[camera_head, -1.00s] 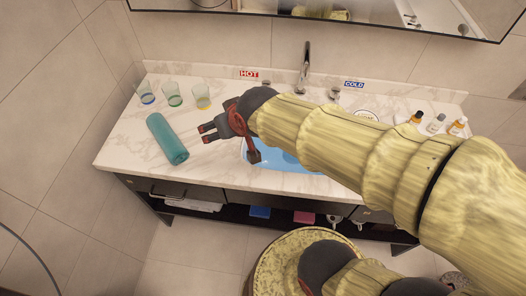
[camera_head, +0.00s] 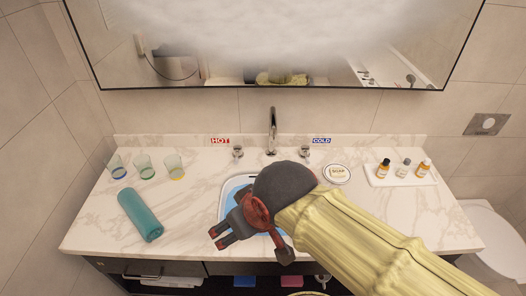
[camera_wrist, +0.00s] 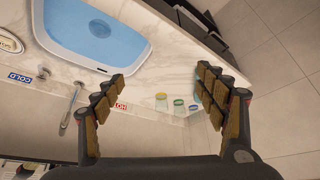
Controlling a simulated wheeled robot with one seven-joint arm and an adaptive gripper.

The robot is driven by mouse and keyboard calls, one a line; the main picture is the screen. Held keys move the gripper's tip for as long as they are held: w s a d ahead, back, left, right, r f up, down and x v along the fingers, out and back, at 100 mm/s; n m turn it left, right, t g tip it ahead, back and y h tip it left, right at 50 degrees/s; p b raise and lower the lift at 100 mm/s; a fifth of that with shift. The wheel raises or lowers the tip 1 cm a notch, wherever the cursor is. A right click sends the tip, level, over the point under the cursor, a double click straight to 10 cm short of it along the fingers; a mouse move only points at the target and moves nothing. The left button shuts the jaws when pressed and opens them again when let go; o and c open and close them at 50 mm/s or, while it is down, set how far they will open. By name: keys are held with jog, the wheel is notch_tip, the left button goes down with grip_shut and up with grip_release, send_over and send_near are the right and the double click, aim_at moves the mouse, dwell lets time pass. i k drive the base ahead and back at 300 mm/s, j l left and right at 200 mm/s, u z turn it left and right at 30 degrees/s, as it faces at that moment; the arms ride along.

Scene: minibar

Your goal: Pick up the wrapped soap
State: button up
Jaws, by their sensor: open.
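The wrapped soap (camera_head: 337,173) is a round white disc labelled SOAP. In the wrist view the soap (camera_wrist: 9,41) is partly cut off at the left edge. My gripper (camera_head: 222,236) is above the front left part of the sink, left of the soap and well apart from it. In the wrist view my gripper (camera_wrist: 163,88) has its fingers spread wide with nothing between them.
The blue sink basin (camera_head: 232,190) is partly hidden by my arm. A tap (camera_head: 272,135) stands behind it. A teal bottle (camera_head: 140,214) and three glasses (camera_head: 144,167) are at left. A white tray (camera_head: 383,181) with three small bottles is right of the soap.

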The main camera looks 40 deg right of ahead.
aim_at(334, 172)
jog(key=z, duration=1.8)
jog(key=k+j+z, duration=0.1)
jog(key=z, duration=0.5)
jog(key=k, duration=0.05)
